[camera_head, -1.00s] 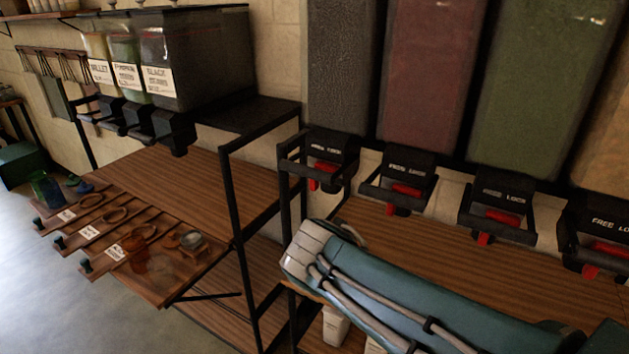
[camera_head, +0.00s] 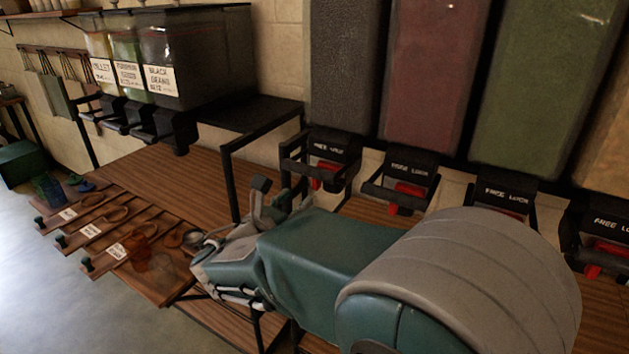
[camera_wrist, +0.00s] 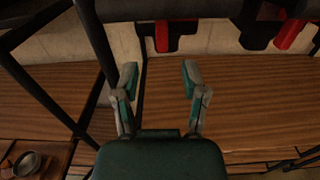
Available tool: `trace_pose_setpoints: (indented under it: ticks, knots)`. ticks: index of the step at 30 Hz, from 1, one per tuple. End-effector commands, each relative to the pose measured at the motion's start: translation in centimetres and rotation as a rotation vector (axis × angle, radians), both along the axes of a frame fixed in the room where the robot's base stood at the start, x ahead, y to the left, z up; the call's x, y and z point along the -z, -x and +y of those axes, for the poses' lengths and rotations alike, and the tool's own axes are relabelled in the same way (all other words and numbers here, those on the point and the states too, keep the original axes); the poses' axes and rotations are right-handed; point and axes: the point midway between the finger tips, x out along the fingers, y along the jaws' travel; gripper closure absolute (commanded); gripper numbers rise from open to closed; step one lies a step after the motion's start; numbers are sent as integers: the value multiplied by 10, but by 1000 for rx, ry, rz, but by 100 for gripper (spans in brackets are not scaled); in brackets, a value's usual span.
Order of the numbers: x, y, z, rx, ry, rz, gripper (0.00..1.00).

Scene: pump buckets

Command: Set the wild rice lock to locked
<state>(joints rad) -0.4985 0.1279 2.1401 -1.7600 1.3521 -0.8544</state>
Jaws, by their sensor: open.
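Several tall dispensers hang along the right wall: a dark one (camera_head: 340,70), a dark red one (camera_head: 432,75), a green one (camera_head: 545,80) and a tan one at the edge. I cannot read a label naming wild rice. Each has a black lock housing with lettering and a red part: the dark one's red lever (camera_head: 326,174), the dark red one's lever (camera_head: 407,194). My gripper (camera_head: 280,192) is open and empty, in front of and left of the dark dispenser's housing. In the wrist view, my gripper (camera_wrist: 159,75) sits below a red lever (camera_wrist: 161,37), apart from it.
A wooden shelf in a black frame (camera_head: 232,170) runs below the dispensers. Clear bins labelled black beans (camera_head: 165,80), pumpkin seeds and millet stand at the left. A wooden board (camera_head: 160,270) holds small bowls. My arm hides the lower right.

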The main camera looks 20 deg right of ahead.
Motion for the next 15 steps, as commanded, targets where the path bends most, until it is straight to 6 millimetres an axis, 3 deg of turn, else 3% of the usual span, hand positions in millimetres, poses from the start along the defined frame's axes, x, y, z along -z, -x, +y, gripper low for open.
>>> trace_pose_setpoints:
  ticks: [9,15]
  knots:
    - [0,-41,-41,5,-2,-1,44]
    - [0,-54,-53,2,-2,-1,44]
